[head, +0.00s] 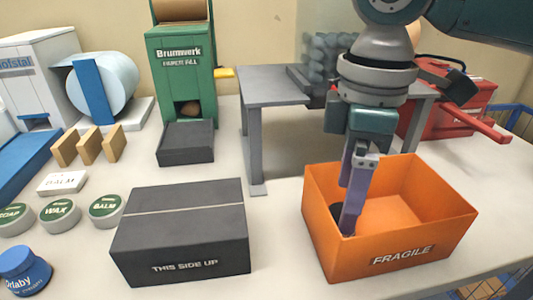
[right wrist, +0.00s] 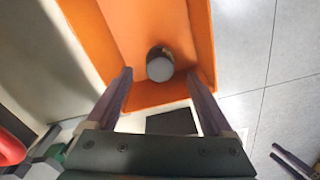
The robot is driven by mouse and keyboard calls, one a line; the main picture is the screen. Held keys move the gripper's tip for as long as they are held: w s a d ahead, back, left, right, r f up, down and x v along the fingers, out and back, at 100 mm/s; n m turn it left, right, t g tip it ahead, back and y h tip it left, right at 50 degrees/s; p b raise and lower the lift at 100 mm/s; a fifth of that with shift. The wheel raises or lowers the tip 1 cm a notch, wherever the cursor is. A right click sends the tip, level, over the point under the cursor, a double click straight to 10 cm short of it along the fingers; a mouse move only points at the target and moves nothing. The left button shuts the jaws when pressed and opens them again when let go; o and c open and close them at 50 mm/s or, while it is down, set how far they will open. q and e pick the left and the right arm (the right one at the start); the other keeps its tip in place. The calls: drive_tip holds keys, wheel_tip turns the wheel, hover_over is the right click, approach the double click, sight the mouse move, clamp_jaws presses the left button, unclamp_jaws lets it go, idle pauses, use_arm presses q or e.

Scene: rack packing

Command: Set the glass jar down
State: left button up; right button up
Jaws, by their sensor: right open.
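The glass jar (right wrist: 160,64) shows in the right wrist view as a small round thing with a grey top and a darker side. It is inside the orange box marked FRAGILE (head: 405,254), near one end wall. In the head view only a dark part of it (head: 336,212) shows beside my finger. My right gripper (head: 350,225) reaches down into the box. In the right wrist view its two fingers (right wrist: 159,76) are spread, one on each side of the jar, with gaps to it. My left gripper is not in view.
A closed black box marked THIS SIDE UP (head: 180,236) stands left of the orange box. A grey stand (head: 262,85) is behind, with a red case (head: 480,97) at right. Several round tins and a blue jar (head: 24,271) are at left.

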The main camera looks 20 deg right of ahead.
wheel_tip(320, 180, up, 7)
drive_tip(key=shift+p, duration=0.4)
